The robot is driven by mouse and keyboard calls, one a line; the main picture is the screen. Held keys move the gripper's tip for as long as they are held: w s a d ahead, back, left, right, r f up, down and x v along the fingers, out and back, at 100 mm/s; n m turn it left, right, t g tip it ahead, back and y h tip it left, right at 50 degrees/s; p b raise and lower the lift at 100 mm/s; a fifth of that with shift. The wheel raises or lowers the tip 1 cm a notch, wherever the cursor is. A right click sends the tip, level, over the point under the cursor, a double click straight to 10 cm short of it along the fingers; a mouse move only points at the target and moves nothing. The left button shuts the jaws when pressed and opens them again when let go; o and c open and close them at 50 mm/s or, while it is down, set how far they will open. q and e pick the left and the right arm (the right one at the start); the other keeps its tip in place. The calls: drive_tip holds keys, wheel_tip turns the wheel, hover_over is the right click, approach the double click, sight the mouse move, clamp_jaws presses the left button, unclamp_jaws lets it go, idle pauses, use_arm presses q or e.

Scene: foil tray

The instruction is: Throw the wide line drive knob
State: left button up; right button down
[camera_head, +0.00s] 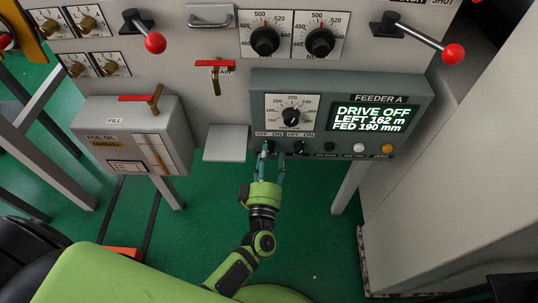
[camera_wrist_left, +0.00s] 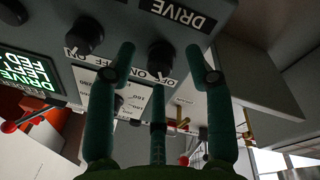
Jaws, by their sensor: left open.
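Two small black knobs sit side by side under the dial on the feeder panel (camera_head: 330,88), each with OFF and ON marks. The left knob (camera_head: 269,147) is at my left gripper's fingertips; the right knob (camera_head: 299,148) is clear of them. My left gripper (camera_head: 273,156) is open and reaches up from below. Touch cannot be told. The screen (camera_head: 372,117) reads DRIVE OFF. My right gripper is out of view.
More buttons, including a white one (camera_head: 358,148) and a yellow one (camera_head: 387,148), sit to the right. A grey ledge (camera_head: 226,143) and a foil box (camera_head: 135,135) are to the left. Red-balled levers (camera_head: 453,54) stick out above. Green floor (camera_head: 310,230) below is open.

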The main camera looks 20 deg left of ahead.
use_arm(q)
drive_tip(key=v, duration=1.1)
drive_tip(key=shift+d, duration=0.1)
